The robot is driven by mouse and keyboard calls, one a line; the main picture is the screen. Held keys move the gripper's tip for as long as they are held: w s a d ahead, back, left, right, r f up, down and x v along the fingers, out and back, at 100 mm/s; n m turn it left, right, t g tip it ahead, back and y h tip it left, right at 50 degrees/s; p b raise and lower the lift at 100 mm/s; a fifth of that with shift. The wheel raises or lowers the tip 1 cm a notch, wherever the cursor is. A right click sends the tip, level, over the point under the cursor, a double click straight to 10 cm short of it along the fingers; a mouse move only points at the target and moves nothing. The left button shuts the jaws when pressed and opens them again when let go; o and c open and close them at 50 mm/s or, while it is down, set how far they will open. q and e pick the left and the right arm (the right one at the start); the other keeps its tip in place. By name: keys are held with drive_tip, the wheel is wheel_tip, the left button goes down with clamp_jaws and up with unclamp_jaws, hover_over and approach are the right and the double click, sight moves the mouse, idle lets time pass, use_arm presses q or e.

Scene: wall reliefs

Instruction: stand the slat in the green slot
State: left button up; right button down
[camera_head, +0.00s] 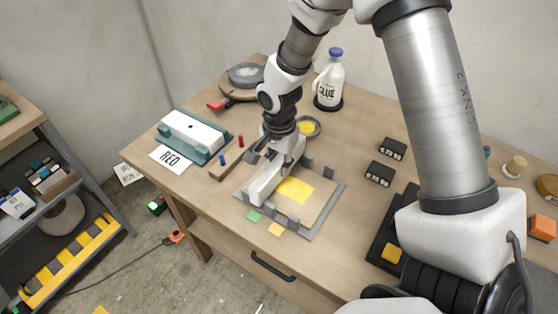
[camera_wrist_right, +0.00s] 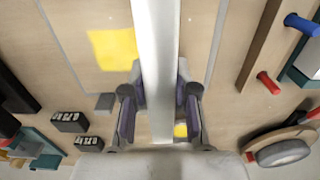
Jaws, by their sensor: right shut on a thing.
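A long white slat (camera_head: 264,187) is gripped by my right gripper (camera_head: 278,155) over the grey-framed board (camera_head: 323,207). It slants toward the board's front left. In the right wrist view the slat (camera_wrist_right: 157,45) runs lengthwise between the two fingers of my right gripper (camera_wrist_right: 159,100), which are shut on it. A green tab (camera_head: 254,216) lies at the board's front left edge, close to the slat's near end. I cannot tell whether the slat touches the board. A yellow square (camera_head: 296,190) lies on the board. My left gripper is not in view.
Small grey blocks (camera_head: 292,223) stand along the board's edges. A yellow-orange tab (camera_head: 275,229) lies at its front. A brown strip with red and blue pegs (camera_head: 227,168) is at the left. A glue bottle (camera_head: 330,82) stands behind, and black labelled blocks (camera_head: 380,173) at the right.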

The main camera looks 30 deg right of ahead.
sight(279, 161)
drive_tip(key=shift+f+b, duration=0.35)
drive_tip(key=shift+f, duration=0.4)
drive_tip(key=shift+f, duration=0.35)
drive_tip(key=c, duration=0.8)
unclamp_jaws()
drive_tip(key=shift+r, duration=0.1)
wheel_tip(279, 161, up, 12)
drive_tip(key=shift+f, duration=0.1)
